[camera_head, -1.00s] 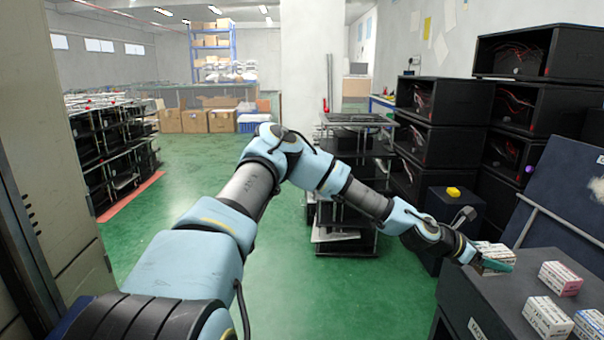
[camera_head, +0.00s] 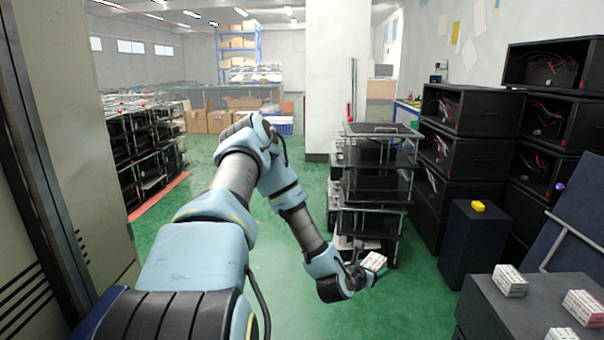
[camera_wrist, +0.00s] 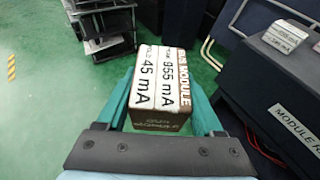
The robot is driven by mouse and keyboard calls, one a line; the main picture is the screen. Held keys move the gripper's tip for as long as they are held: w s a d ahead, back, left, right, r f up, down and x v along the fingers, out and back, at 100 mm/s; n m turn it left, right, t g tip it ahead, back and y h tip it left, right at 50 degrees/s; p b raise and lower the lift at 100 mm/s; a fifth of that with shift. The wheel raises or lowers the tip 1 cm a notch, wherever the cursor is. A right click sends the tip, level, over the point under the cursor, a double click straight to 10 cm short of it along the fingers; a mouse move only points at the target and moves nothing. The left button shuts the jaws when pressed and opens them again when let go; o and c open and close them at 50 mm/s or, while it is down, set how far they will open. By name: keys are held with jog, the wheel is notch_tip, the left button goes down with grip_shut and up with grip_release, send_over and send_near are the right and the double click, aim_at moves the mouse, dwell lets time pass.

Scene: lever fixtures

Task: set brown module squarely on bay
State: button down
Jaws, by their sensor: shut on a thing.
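The brown module (camera_wrist: 160,85) is a box with white label panels reading mA values and brown sides. It sits between the two teal fingers of my gripper (camera_wrist: 161,106) in the wrist view, and the gripper is shut on it. In the head view the module (camera_head: 374,261) shows small and pale at the end of my arm, held in the air over the green floor by my gripper (camera_head: 363,274). I cannot tell which surface is the bay.
A dark table (camera_head: 480,310) at right carries several boxed modules (camera_head: 510,281); its label starts "MODULE R". A dark pedestal (camera_head: 470,250) with a yellow knob (camera_head: 478,206) stands left of it. A shelf rack (camera_head: 375,190) stands behind my gripper.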

jog(key=a+r+n+t+y+p, duration=0.1)
jog(key=a+r+n+y, duration=0.1)
jog(key=a, duration=0.8)
jog(key=a+r+n+t+y+p, duration=0.1)
jog(key=a+r+n+y, duration=0.1)
jog(key=a, duration=0.8)
jog(key=a+r+n+t+y+p, duration=0.1)
jog(key=a+r+n+y, duration=0.1)
jog(key=a, duration=0.8)
jog(key=shift+w+a+r+n+y, duration=0.25)
jog(key=shift+a+r+n+y, duration=0.1)
jog(key=shift+n+y, duration=0.7)
jog(key=shift+d, duration=0.15)
